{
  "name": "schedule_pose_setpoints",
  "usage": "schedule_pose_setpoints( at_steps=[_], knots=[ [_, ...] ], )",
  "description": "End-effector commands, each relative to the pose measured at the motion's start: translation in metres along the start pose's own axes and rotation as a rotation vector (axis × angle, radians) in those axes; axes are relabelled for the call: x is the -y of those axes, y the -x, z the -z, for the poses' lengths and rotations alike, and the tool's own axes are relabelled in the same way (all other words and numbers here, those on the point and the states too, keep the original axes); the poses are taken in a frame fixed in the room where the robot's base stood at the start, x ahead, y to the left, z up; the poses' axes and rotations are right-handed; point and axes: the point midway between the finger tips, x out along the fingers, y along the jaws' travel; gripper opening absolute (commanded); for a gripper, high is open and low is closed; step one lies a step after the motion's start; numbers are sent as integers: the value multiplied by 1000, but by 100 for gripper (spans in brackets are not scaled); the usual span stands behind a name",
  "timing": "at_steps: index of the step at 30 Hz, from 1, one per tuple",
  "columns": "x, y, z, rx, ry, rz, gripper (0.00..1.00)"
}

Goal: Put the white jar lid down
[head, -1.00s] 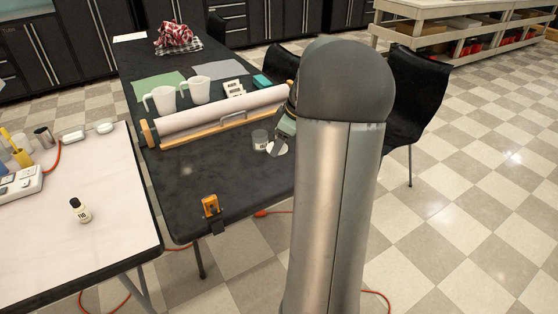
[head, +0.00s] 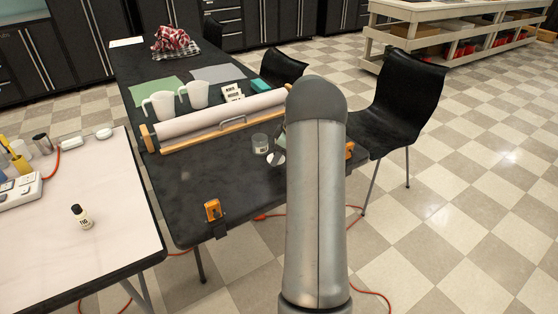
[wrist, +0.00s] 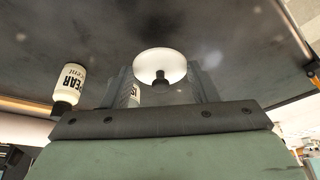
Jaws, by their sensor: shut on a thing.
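The white jar lid (head: 277,158), a round disc, shows just left of my arm in the head view. In the wrist view the lid (wrist: 150,62) has a dark knob and sits between the fingers of my gripper (wrist: 160,78), which is shut on it. A clear jar with a pale label (head: 260,143) stands on the dark table (head: 190,183), just behind and left of the lid. My arm hides most of my gripper in the head view. I cannot tell whether the lid touches the table.
A paper roll on a wooden holder (head: 220,117) lies behind the jar. Orange clamps (head: 213,210) grip the table edges. The front of the dark table is clear.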

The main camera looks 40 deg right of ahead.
Motion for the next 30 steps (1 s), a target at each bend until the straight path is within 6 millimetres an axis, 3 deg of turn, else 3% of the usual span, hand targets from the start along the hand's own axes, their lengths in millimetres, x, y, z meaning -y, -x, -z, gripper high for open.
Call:
schedule_pose_setpoints(
  at_steps=[9,21,22,24,30],
  knots=[
    [-4,-34,-11,1,0,2,33],
    [-4,-39,-13,0,0,0,33],
    [-4,-38,-13,0,0,0,62],
    [-4,-37,-12,0,0,0,76],
    [-4,-37,-12,0,0,0,76]
  ],
)
